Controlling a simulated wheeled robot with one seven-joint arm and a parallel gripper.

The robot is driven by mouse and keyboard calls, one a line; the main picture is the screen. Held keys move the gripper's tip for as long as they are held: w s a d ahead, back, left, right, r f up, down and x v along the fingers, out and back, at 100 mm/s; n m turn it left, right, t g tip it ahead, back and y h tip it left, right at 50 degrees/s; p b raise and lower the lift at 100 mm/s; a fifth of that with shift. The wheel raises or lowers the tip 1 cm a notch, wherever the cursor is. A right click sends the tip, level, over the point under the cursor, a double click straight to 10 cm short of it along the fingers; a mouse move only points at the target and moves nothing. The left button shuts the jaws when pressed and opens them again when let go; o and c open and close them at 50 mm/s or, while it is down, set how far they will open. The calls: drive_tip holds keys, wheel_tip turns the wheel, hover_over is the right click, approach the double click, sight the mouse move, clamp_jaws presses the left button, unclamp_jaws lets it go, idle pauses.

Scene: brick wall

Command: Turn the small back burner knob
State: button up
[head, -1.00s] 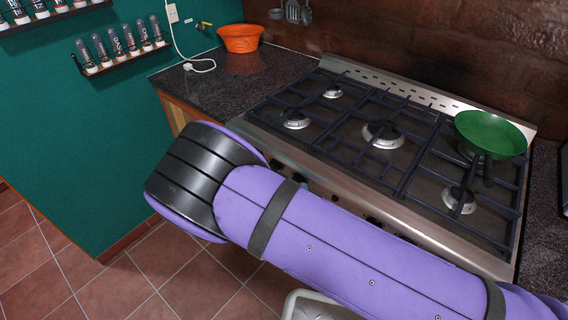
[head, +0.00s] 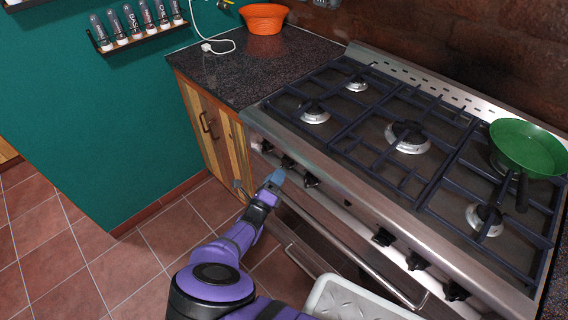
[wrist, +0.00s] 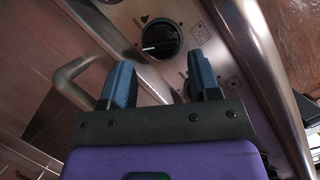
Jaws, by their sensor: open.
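A row of black knobs runs along the stove's steel front panel in the head view, with a left knob (head: 267,147), a second knob (head: 287,162) and a third knob (head: 311,180) grouped at its left end. The small back burner (head: 357,84) is at the back left of the stove top. My gripper (head: 258,181) is open and empty in front of these left knobs. In the wrist view, one black round knob (wrist: 161,40) lies ahead of the gap between my blue fingers (wrist: 163,80), apart from them. Another knob is partly hidden behind the right finger. Which knob serves the small back burner cannot be read.
A steel oven handle (head: 350,267) sticks out below the panel; a bar also curves close to the left finger in the wrist view. A green pan (head: 527,146) sits at the back right. A pale grey tray-like thing (head: 350,300) is at the bottom.

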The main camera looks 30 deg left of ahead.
sight(282, 165)
drive_tip(key=shift+x, duration=2.8)
drive_tip(key=c, duration=0.6)
